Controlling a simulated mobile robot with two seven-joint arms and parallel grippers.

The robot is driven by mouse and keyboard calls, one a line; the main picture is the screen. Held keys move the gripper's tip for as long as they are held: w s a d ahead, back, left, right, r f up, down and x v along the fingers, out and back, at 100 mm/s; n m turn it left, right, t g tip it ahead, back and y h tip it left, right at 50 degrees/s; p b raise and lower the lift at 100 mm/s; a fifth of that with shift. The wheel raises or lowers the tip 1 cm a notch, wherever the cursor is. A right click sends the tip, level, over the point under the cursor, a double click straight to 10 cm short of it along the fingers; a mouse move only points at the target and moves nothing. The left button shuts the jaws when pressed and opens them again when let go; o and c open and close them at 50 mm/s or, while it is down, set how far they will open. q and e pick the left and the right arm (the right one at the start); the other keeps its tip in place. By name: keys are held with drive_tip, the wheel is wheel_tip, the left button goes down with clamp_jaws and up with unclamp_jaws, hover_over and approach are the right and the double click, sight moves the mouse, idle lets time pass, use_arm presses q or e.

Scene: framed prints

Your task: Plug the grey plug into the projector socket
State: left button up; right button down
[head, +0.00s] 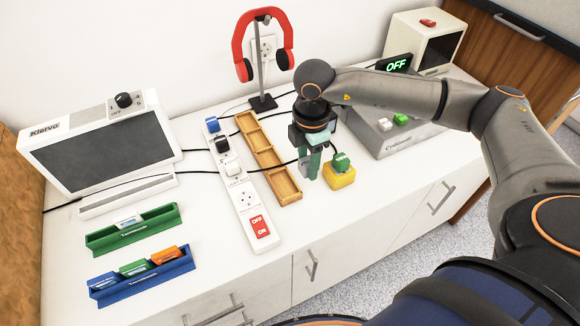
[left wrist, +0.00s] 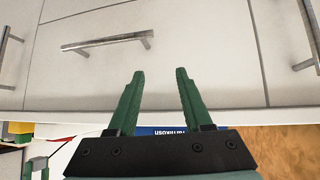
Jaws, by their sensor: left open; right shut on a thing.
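My right gripper (head: 312,165) is in the head view, pointing down above the cabinet top between the wooden tray and the yellow block. Its green fingers are shut on the grey plug (head: 304,168), which is mostly hidden by them. A white power strip (head: 243,198) lies left of it, with blue, black and white plugs at its far part, an open socket nearer and a red OFF/ON switch. I cannot tell which socket is the projector's. My left gripper (left wrist: 158,98) is open and empty in the left wrist view, facing the drawer fronts; it is outside the head view.
A wooden tray (head: 266,155) lies beside the strip. A yellow block (head: 340,178) with a green plug (head: 341,162) stands right of my right gripper. A grey box (head: 375,138) is behind. A headphone stand (head: 262,102), a monitor (head: 100,147) and green and blue racks (head: 140,276) stand around.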

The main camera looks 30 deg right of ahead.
use_arm(q)
drive_tip(key=shift+f+b, duration=0.4)
drive_tip(key=shift+f, duration=0.1)
use_arm(e)
drive_tip(key=s+d+r, duration=0.3)
drive_tip(key=s, duration=0.3)
drive_tip(key=shift+s+d, duration=0.35)
drive_tip(key=shift+w+r, duration=0.1)
